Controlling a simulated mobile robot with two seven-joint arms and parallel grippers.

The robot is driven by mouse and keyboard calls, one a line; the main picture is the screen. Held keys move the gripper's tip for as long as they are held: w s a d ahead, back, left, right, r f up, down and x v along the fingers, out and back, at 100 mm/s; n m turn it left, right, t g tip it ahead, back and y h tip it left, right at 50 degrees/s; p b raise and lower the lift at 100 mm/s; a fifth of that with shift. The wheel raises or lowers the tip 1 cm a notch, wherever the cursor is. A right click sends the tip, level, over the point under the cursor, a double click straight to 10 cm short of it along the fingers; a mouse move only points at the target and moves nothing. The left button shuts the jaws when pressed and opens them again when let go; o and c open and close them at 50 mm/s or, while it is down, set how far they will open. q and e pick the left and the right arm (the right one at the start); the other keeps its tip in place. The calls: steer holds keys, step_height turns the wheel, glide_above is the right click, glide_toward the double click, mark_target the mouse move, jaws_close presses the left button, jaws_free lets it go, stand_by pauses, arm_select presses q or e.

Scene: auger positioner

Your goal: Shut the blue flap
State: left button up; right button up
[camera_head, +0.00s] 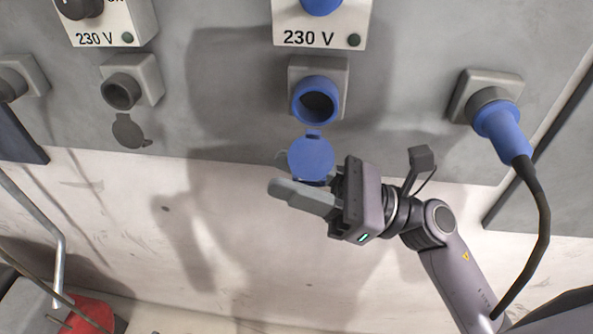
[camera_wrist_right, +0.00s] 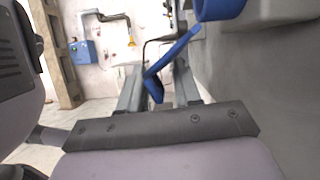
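The blue flap (camera_head: 311,158) hangs open below the blue socket (camera_head: 315,101) on the grey panel, leaving the socket's dark opening uncovered. My right gripper (camera_head: 281,173) is at the flap, with one finger in front of and below it and the other partly hidden behind it. In the right wrist view, the flap (camera_wrist_right: 172,62) shows edge-on, its lower end between the two spread fingers (camera_wrist_right: 158,90). I cannot tell whether either finger touches it. The rim of the blue socket (camera_wrist_right: 220,8) shows at the top there. My left gripper is not in view.
A blue plug (camera_head: 502,130) with a black cable (camera_head: 543,220) sits in a socket to the right, the cable passing by my right arm. A grey socket (camera_head: 122,91) with its grey flap (camera_head: 129,131) hanging open is to the left. The pale wall below the panel is mostly clear.

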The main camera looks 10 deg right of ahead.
mark_target(295, 173)
jaws_close()
steer(key=shift+r, duration=0.1)
steer(key=shift+s+r+m+t+h+p, duration=0.15)
steer(key=shift+r+m+t+p, duration=0.1)
steer(key=shift+m+p, duration=0.3)
steer(key=shift+s+r+m+t+h+p, duration=0.15)
steer(key=shift+m+t+p, duration=0.15)
steer(key=shift+m, duration=0.35)
steer(key=shift+s+a+r+m+t+p, duration=0.15)
steer(key=shift+r+m+t+p, duration=0.15)
steer(key=shift+m+t+p, duration=0.45)
steer(key=m+p, duration=0.1)
steer(key=r+m+t+h+p, duration=0.1)
steer(key=m+p, duration=0.2)
steer(key=m, duration=0.1)
steer(key=shift+s+a+r+h, duration=0.1)
steer(key=shift+s+r+h, duration=0.05)
steer(key=shift+s+h, duration=0.25)
steer(key=shift+m+t+h+p, duration=0.3)
steer(key=shift+m+t+p, duration=0.2)
steer(key=shift+m+p, duration=0.3)
